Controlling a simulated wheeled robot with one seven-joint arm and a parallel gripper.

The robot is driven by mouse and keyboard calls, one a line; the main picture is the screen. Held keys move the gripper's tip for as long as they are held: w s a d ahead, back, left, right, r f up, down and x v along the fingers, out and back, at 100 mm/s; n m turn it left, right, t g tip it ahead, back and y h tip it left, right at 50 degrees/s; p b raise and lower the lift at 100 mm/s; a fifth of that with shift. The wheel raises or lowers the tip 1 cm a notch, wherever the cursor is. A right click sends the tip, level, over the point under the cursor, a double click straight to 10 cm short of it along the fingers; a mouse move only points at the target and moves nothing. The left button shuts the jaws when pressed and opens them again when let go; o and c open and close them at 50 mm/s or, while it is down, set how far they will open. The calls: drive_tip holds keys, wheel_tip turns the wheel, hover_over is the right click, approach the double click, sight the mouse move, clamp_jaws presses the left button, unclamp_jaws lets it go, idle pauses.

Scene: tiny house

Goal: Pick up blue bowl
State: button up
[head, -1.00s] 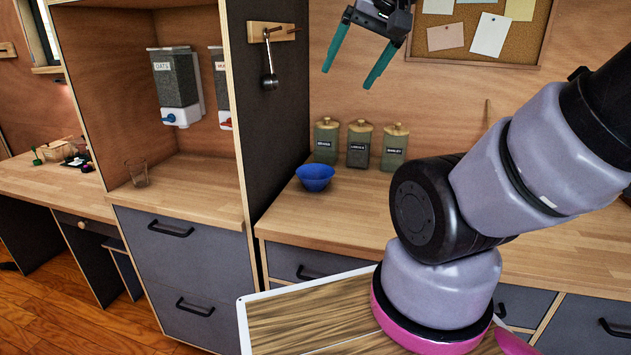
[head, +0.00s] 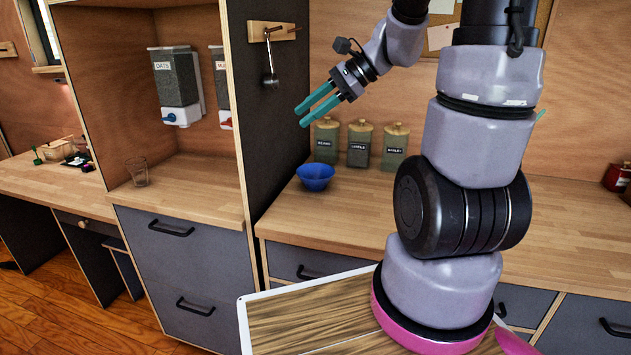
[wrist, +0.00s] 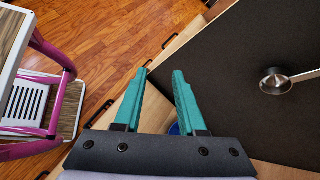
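The blue bowl (head: 315,178) stands upright on the wooden counter (head: 350,215), close to the dark side panel. My gripper (head: 304,117) is above the bowl, apart from it, with its teal fingers pointing left and slightly down. In the wrist view, the two fingers of my gripper (wrist: 160,74) are spread apart with nothing between them. Only a small blue sliver of the bowl (wrist: 174,129) shows there, behind the fingers and the gripper body.
The dark side panel (head: 265,110) rises left of the bowl, with a metal scoop (head: 270,80) hanging on it. Several labelled canisters (head: 360,143) stand behind the bowl. A clear glass (head: 138,172) stands in the left cubby. The counter right of the bowl is clear.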

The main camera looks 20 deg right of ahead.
drive_tip(key=w+d+f+m+t+h, duration=0.1)
drive_tip(key=w+d+f+m+t, duration=0.2)
drive_tip(key=d+f+m, duration=0.3)
drive_tip(key=w+d+f+m+t+h, duration=0.1)
drive_tip(key=w+d+f+m+t, duration=0.2)
drive_tip(key=w+d+f+m, duration=0.3)
drive_tip(key=w+d+f+m+t+h, duration=0.2)
drive_tip(key=w+d+f+m+t, duration=0.1)
drive_tip(key=w+d+f+m, duration=0.2)
drive_tip(key=shift+w+d+f+m, duration=0.1)
drive_tip(key=shift+d+f+m, duration=0.3)
drive_tip(key=shift+f+m, duration=0.45)
drive_tip(key=shift+s+d+f+m, duration=0.1)
drive_tip(key=shift+d+f+m, duration=0.35)
drive_tip(key=shift+f, duration=0.55)
drive_tip(key=shift+w+d+f+m, duration=0.1)
drive_tip(key=shift+d+f+m, duration=0.2)
drive_tip(key=shift+f+m, duration=0.6)
drive_tip(key=x, duration=0.4)
drive_tip(key=shift+w+f, duration=0.15)
drive_tip(key=shift+w, duration=0.15)
drive_tip(key=shift+t, duration=0.3)
drive_tip(key=shift+x, duration=3)
clamp_jaws()
